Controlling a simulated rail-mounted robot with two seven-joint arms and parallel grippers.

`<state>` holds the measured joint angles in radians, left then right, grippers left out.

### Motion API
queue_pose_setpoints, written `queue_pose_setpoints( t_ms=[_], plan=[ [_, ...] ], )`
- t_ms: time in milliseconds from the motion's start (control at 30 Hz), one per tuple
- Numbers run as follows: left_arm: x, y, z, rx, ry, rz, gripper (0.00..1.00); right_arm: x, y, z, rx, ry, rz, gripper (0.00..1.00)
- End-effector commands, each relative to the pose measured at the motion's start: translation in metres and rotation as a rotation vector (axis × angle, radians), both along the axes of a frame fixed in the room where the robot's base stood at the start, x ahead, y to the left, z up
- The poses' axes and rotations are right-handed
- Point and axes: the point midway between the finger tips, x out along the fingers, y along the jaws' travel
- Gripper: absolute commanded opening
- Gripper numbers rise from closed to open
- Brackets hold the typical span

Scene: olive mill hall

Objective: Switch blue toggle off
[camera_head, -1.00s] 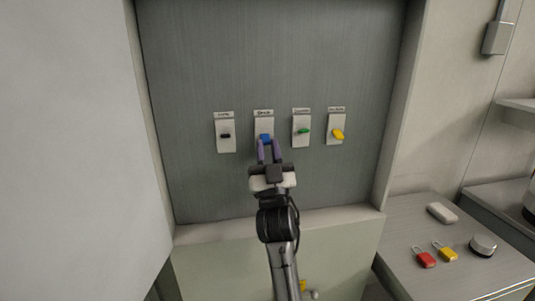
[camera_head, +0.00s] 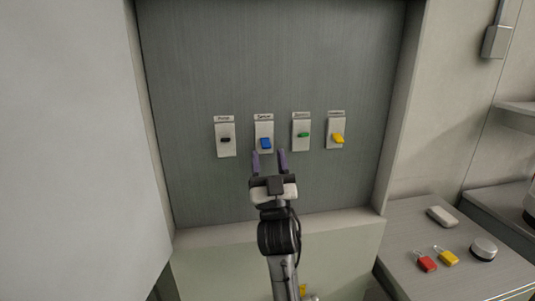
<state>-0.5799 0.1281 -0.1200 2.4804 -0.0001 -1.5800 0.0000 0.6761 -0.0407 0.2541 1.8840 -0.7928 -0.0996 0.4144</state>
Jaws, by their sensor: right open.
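The blue toggle (camera_head: 266,143) sits on a pale plate with a label above it, second from the left in a row on the grey panel (camera_head: 270,60). It hangs low on its plate. My right gripper (camera_head: 269,158) is open and empty, its two purple fingers just below the blue toggle and spread to either side of it. It appears apart from the toggle. My left gripper is not in view.
A black toggle (camera_head: 226,140) is to the left of the blue one; a green toggle (camera_head: 303,134) and a yellow toggle (camera_head: 338,139) are to the right. A red padlock (camera_head: 426,263) and a yellow padlock (camera_head: 448,257) lie on the right counter (camera_head: 400,226). A pale wall stands close on the left.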

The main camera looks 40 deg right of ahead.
Motion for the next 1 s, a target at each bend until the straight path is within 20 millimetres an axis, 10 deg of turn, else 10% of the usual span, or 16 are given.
queue_pose_setpoints(
  t_ms=[500,1000],
  plan=[
    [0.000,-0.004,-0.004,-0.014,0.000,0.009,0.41,-0.056,0.031,-0.074,0.003,0.002,0.000,0.49],
    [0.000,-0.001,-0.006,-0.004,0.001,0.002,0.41,-0.070,0.039,-0.091,0.001,0.000,-0.001,0.49]
  ],
)
